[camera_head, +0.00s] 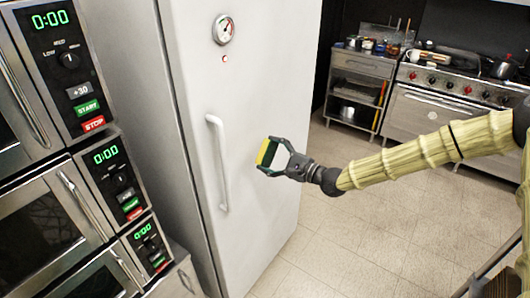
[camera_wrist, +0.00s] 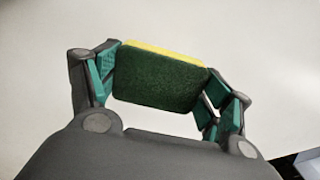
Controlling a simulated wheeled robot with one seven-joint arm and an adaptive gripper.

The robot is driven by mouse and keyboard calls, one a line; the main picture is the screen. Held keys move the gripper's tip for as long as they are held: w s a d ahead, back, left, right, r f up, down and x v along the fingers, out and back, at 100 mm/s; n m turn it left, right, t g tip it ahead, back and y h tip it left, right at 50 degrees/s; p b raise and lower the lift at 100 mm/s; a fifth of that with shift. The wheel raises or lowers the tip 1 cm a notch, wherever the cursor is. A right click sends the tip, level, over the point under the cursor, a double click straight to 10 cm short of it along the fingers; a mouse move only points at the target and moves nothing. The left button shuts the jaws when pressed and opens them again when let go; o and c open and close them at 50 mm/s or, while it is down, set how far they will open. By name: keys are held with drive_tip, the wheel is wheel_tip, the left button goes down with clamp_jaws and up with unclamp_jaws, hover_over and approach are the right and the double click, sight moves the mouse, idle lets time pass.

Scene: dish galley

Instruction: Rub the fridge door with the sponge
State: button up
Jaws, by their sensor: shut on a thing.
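My gripper (camera_head: 268,157) is shut on the sponge (camera_head: 264,151), which has a yellow side and a dark green side. In the wrist view my gripper's (camera_wrist: 165,88) teal-padded fingers hold the sponge (camera_wrist: 158,80) at its two ends, green face toward the camera and yellow edge beyond. The white fridge door (camera_head: 265,90) stands upright in front of the sponge, to the right of its handle. The pale door surface also fills most of the wrist view (camera_wrist: 245,50). I cannot tell whether the sponge touches the door.
The long vertical fridge handle (camera_head: 218,163) is left of the sponge. A round gauge (camera_head: 223,29) is high on the door. Stacked microwaves (camera_head: 75,150) stand at left. A stove (camera_head: 440,100) and a steel cabinet (camera_head: 358,90) are at the back. The tiled floor (camera_head: 370,230) is clear.

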drive_tip(key=shift+s+d, duration=0.15)
drive_tip(key=shift+d, duration=0.25)
drive_tip(key=shift+v, duration=1.45)
